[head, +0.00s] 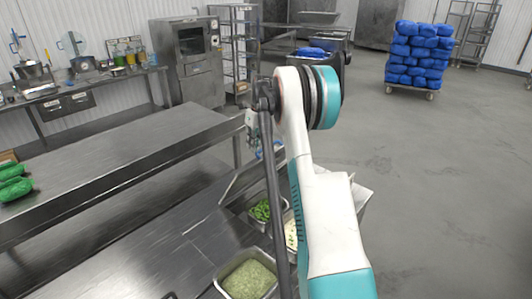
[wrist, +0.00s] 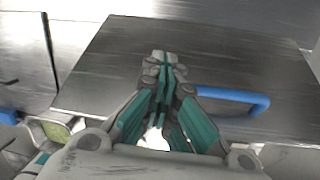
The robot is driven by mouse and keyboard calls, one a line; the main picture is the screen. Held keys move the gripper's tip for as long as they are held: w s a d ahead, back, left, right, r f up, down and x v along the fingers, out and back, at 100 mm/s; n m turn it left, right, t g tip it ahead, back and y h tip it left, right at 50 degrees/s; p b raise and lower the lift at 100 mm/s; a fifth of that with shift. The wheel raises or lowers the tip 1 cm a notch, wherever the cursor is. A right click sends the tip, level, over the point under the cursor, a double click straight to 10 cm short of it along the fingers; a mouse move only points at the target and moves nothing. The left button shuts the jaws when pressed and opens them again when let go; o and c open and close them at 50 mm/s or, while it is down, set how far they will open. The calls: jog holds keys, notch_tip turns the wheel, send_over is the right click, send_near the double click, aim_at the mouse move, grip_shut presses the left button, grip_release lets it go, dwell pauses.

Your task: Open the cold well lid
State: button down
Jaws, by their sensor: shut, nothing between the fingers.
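In the wrist view, a flat grey metal panel, which looks like the cold well lid (wrist: 225,60), fills the middle and right. A blue bar handle (wrist: 235,97) is on it. My gripper (wrist: 165,62) is shut and empty, its fingertips over the panel, left of the handle's visible part. The handle's left end passes behind the right finger; I cannot tell whether they touch. In the head view my arm hides most of the gripper and the lid area. Pans of green vegetables (head: 261,210) and pale green food (head: 247,279) show uncovered beside my arm.
A long steel table (head: 130,150) with green bags (head: 14,185) stands at the left. An oven (head: 192,55) and wire rack stand behind. A pallet of blue sacks (head: 416,55) is at the back right. The floor (head: 440,180) to the right is clear.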

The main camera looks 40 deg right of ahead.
jog(key=w, duration=0.2)
jog(key=w+r+p, duration=0.1)
jog(key=w, duration=0.2)
jog(key=shift+w+a, duration=0.1)
jog(key=shift+w, duration=0.05)
jog(key=shift+r, duration=0.1)
dwell(1.1)
